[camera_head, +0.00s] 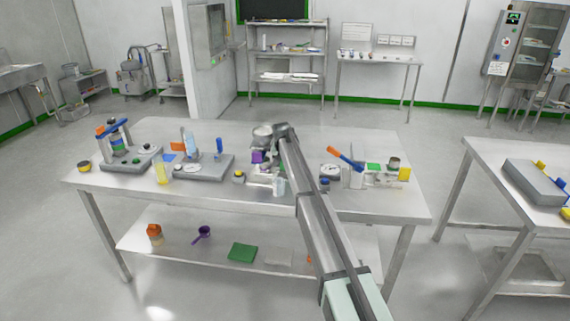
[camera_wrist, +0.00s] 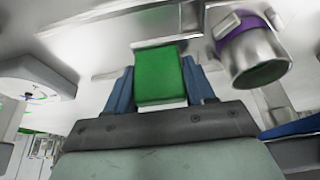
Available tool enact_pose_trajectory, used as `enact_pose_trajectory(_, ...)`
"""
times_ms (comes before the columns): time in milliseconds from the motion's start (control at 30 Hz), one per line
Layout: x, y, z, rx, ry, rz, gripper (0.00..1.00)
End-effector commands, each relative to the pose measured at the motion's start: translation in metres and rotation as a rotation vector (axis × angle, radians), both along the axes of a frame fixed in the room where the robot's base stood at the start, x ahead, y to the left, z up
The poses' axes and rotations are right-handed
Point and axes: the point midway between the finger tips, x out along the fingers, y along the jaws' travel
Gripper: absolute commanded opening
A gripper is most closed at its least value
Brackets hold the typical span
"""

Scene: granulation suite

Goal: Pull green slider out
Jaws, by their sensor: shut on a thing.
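The green slider (camera_wrist: 158,70) is a flat green block in the middle of the wrist view. My gripper (camera_wrist: 160,86) has one blue finger on each side of it and is shut on it. A pale metal surface lies just beyond the slider. In the head view my wrist (camera_head: 281,132) is over the middle of the steel table, at the device with a purple part (camera_head: 257,157). The slider and my fingertips cannot be made out there, behind my arm and the clutter.
A metal cylinder with a purple band (camera_wrist: 254,55) stands close to the right of my gripper. On the steel table (camera_head: 240,196), a grey-based device (camera_head: 205,165) stands left and an orange-and-blue handle (camera_head: 345,158) right.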

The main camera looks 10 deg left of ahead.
Motion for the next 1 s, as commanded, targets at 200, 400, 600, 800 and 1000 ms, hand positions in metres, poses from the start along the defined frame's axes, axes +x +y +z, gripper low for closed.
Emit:
enact_pose_trajectory(200,0.0,-0.002,0.0,0.0,0.0,0.0,0.0)
enact_pose_trajectory(400,-0.002,-0.043,0.0,-0.001,0.001,-0.005,0.0)
enact_pose_trajectory(600,-0.001,-0.097,0.0,-0.002,0.001,-0.004,0.0)
enact_pose_trajectory(800,-0.001,-0.123,0.0,-0.001,0.001,0.0,0.0)
enact_pose_trajectory(1000,0.0,-0.129,0.0,-0.006,0.001,-0.002,0.0)
